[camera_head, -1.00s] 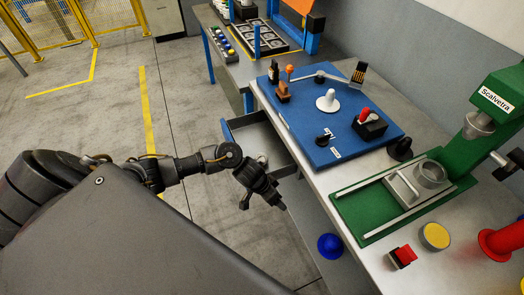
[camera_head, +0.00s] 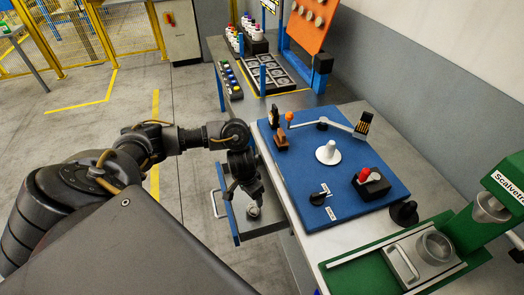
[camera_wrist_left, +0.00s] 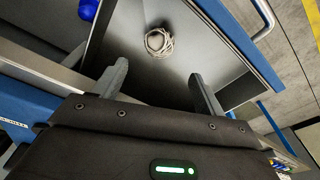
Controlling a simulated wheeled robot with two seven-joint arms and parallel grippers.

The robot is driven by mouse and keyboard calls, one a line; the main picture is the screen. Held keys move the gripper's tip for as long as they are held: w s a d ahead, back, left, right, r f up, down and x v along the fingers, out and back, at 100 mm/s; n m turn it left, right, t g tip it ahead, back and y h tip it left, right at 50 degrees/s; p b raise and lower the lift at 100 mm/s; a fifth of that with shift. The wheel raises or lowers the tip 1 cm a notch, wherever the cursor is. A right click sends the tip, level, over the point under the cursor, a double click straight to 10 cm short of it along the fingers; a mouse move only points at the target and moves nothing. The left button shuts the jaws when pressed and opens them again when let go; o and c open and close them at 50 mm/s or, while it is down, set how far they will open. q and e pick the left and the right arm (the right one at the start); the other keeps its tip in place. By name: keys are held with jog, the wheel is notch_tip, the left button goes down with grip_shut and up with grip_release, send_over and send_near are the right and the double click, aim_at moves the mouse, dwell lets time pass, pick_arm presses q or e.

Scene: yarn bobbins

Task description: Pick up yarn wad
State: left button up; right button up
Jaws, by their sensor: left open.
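The yarn wad (camera_wrist_left: 159,42) is a small pale grey tangle lying on the floor of an open drawer (camera_wrist_left: 225,62). In the head view the wad (camera_head: 253,210) shows in the drawer (camera_head: 238,236), just below my left gripper (camera_head: 247,196). In the left wrist view my left gripper (camera_wrist_left: 160,82) has its two fingers spread apart over the drawer. Nothing is between the fingers, and the wad lies beyond their tips. My right gripper is not in view.
The blue board (camera_head: 345,190) with several fixtures is on the table right of the drawer. A green press (camera_head: 497,215) stands at the lower right. A blue ball (camera_wrist_left: 88,9) is beside the drawer.

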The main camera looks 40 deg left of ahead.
pick_arm(q)
jog(key=shift+f, duration=0.15)
jog(key=b, duration=0.2)
send_over(254, 207)
jog(key=f, duration=0.4)
jog(key=shift+s+f, duration=0.15)
jog(key=shift+s, duration=0.05)
jog(key=shift+w+f, duration=0.15)
jog(key=shift+f, duration=0.3)
jog(key=shift+f+b, duration=0.3)
notch_tip(254, 207, down, 5)
jog(key=shift+w+a+r+b, duration=0.1)
jog(key=shift+r+b, duration=0.1)
jog(key=shift+b, duration=0.1)
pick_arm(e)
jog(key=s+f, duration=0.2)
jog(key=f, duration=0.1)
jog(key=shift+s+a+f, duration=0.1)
pick_arm(q)
jog(key=c, duration=1.1)
